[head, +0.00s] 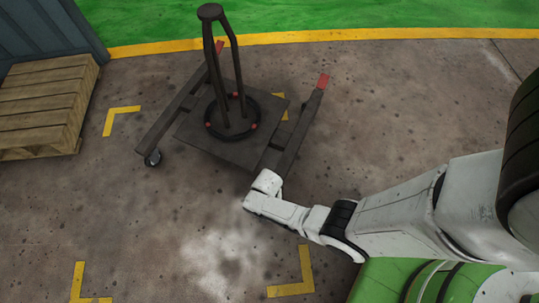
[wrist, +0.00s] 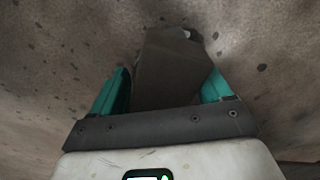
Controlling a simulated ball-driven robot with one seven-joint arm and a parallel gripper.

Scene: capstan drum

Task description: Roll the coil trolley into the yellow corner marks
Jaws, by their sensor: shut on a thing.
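The coil trolley (head: 190,137) is a dark flat frame with two long side legs, red leg tips, a caster at its near left and a tall dark post frame rising from a ring. It stands over the far part of the area between the yellow corner marks. The far left mark (head: 122,112), near left mark (head: 80,283) and near right mark (head: 304,275) are in the open; the far right mark (head: 284,112) is partly hidden by the trolley. My gripper (head: 270,176) is at the near end of its right leg. In the wrist view, teal fingers (wrist: 165,88) are shut on a dark trolley part (wrist: 168,65).
A wooden pallet (head: 45,105) lies at the left beside a blue-grey wall (head: 45,30). A yellow floor line (head: 300,37) borders a green floor (head: 350,15) at the back. Stained concrete between the near marks is clear.

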